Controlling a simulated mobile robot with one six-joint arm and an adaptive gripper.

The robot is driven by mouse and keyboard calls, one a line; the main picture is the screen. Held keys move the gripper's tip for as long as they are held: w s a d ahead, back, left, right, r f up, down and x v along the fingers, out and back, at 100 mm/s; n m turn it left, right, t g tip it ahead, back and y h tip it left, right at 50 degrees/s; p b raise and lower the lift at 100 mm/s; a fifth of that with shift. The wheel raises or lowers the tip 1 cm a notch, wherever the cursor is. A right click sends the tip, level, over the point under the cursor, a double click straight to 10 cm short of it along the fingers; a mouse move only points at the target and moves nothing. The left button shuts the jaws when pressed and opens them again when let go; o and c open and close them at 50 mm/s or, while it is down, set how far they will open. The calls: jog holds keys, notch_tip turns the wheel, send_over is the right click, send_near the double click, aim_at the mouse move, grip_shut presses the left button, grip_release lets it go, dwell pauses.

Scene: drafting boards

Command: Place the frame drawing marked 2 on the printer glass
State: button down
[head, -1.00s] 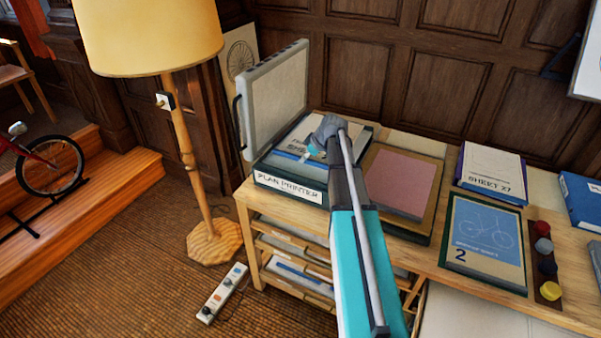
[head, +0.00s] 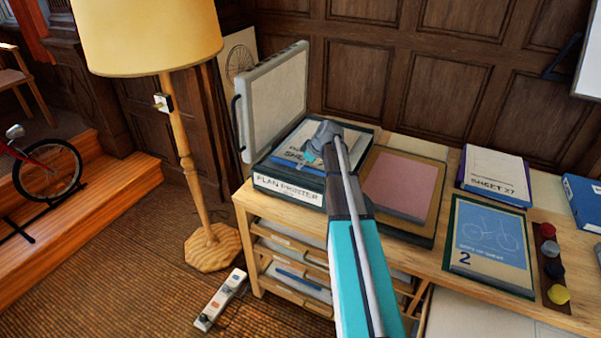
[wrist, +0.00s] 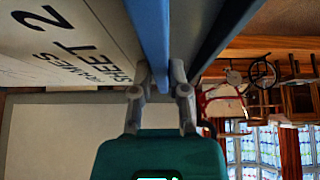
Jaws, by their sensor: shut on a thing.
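The frame drawing (head: 302,140), a white sheet with a blue edge, is in the open plan printer (head: 288,188), inside its dark rim. The wrist view shows the drawing (wrist: 55,45) large, with a 2 and the words SHEET and FRAMES. My gripper (head: 313,153) is over the printer's right part. In the wrist view my gripper (wrist: 161,82) is shut on the drawing's blue edge. The printer's lid (head: 275,95) stands open at the left. The glass is hidden under the drawing, and I cannot tell whether the drawing touches it.
A pink sheet on a tan board (head: 400,185) lies right of the printer. Farther right are a bicycle drawing (head: 490,235) also marked 2, a SHEET 27 folder (head: 495,172) and several coloured pots (head: 555,270). A floor lamp (head: 190,170) stands left of the bench.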

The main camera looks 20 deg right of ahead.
jog(key=shift+f+b, duration=0.65)
jog(key=shift+f, duration=0.3)
jog(key=c, duration=0.6)
grip_release()
jog(key=shift+c, duration=0.2)
jog(key=shift+r, duration=0.2)
jog(key=p+v, duration=0.6)
jog(key=shift+s+r, duration=0.1)
jog(key=shift+r, duration=0.2)
jog(key=shift+p+v, duration=2.1)
jog(key=shift+v, duration=0.45)
jog(key=shift+s, duration=0.1)
